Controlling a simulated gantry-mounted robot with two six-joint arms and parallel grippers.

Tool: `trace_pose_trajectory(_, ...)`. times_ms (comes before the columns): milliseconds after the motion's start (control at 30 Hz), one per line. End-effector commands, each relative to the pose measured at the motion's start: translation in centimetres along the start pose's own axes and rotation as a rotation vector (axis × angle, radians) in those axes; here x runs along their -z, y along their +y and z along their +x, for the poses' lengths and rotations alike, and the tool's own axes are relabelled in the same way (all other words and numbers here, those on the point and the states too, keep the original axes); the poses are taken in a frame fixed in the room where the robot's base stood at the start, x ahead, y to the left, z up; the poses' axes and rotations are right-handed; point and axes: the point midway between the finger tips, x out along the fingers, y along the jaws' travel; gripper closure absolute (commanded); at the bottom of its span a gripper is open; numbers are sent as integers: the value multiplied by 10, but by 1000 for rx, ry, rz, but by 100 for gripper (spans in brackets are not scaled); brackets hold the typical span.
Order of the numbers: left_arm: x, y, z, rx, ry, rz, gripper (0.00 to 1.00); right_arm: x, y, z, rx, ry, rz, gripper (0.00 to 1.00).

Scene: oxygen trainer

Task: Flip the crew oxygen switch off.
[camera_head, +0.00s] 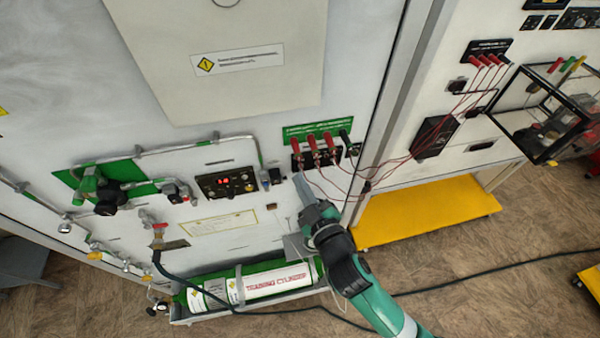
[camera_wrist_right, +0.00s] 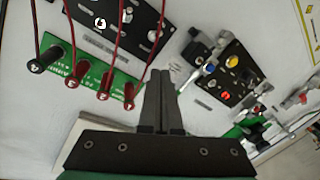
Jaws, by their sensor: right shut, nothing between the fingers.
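The black control panel (camera_head: 228,183) with a red display and small knobs is on the white wall unit, left of my right gripper (camera_head: 299,180). A small box with a blue part (camera_head: 270,178) sits between them. I cannot read which control is the crew oxygen switch. In the right wrist view, my right gripper (camera_wrist_right: 163,78) is shut and empty, its fingertips near the wall face. There the black panel (camera_wrist_right: 237,77) with yellow, white and red round parts lies to the right of the fingertips, apart from them. My left gripper is in neither view.
Red and black plugs with cables (camera_head: 318,148) stick out above the gripper, by a green label strip (camera_head: 318,130). A green valve (camera_head: 90,185) and pipes are at left. A green training cylinder (camera_head: 260,283) lies below. A yellow platform (camera_head: 425,210) stands at right.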

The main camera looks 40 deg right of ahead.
Motion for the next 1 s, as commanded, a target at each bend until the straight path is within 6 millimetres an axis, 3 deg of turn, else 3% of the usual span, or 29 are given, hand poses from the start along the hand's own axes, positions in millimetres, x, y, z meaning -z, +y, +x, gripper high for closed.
trace_pose_trajectory(33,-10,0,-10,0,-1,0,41,-15,-9,-9,3,0,-3,100)
trace_pose_trajectory(100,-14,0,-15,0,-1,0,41,-25,-14,-20,3,1,-3,100)
trace_pose_trajectory(300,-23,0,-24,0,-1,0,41,-42,-23,-43,2,2,-1,100)
trace_pose_trajectory(1000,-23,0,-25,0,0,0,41,-44,-23,-49,-1,3,0,100)
